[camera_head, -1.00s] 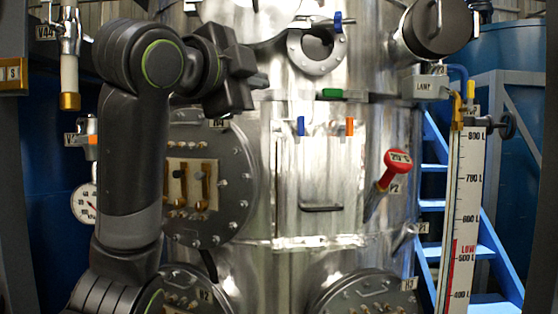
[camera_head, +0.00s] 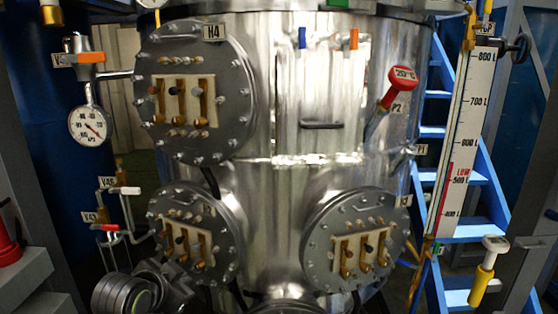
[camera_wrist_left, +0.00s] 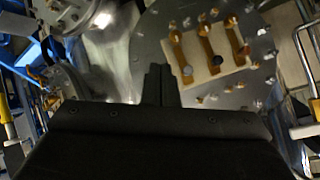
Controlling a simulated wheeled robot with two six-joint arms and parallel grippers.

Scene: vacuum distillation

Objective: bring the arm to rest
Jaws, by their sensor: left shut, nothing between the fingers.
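My left arm (camera_head: 125,293) is folded low at the bottom left edge of the head view, in front of the steel vessel (camera_head: 320,130). My left gripper (camera_wrist_left: 158,75) is plain in the left wrist view, where its two dark fingers are together with nothing between them. The fingers point toward the vessel, and a round bolted flange (camera_wrist_left: 205,62) with brass terminals lies beyond them. I cannot tell how far the fingertips are from it. My right gripper is not in view.
Flange H4 (camera_head: 238,105) is above my arm, with another flange (camera_head: 190,235) just beside it. A gauge (camera_head: 88,125) and small valves (camera_head: 118,190) are on the left. A red-handled valve (camera_head: 402,82), level scale (camera_head: 464,140) and blue ladder (camera_head: 485,185) are on the right.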

